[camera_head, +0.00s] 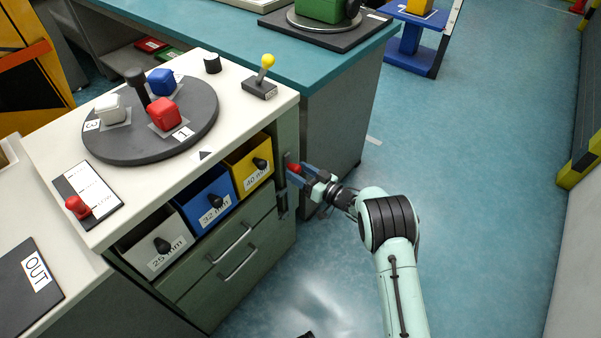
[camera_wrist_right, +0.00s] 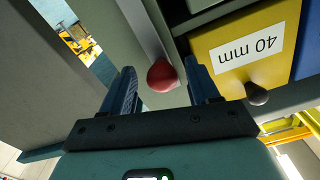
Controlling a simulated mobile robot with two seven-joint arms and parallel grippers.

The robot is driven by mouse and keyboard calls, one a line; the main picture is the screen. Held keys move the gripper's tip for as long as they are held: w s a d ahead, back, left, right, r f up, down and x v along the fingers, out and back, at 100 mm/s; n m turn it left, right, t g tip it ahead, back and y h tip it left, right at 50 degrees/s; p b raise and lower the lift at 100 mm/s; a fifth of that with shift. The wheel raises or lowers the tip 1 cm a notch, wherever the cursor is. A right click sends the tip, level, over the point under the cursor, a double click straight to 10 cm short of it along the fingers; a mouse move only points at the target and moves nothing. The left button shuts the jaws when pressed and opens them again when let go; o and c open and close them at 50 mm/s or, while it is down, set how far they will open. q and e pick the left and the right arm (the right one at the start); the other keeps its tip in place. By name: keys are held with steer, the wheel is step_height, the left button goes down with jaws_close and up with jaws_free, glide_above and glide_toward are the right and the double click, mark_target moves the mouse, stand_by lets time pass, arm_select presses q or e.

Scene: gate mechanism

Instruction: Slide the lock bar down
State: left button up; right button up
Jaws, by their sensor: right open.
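The lock bar (camera_head: 286,166) is a grey upright strip on the right end of the cabinet. Its red ball knob (camera_head: 295,168) sits at my right gripper (camera_head: 301,175). In the right wrist view the red knob (camera_wrist_right: 162,76) lies between the two blue fingers of my right gripper (camera_wrist_right: 160,88), with visible gaps on both sides. The right gripper is open, and its fingers stand around the knob. The lower part of the bar is partly hidden by the gripper in the head view. My left gripper is not in view.
Yellow (camera_head: 249,168), blue (camera_head: 207,198) and white (camera_head: 155,243) bins sit in the cabinet left of the bar. A dark turntable (camera_head: 100,150) with coloured cubes and a yellow-knobbed lever (camera_head: 265,68) are on top. The floor (camera_head: 480,200) right of my arm is clear.

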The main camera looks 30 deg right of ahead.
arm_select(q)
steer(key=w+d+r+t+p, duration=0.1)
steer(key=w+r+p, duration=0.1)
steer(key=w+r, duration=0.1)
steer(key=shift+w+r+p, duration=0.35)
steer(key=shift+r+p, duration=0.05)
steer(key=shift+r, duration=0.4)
arm_select(e)
steer(key=v, duration=1.3)
steer(key=shift+s, duration=0.2)
steer(key=shift+d, duration=0.1)
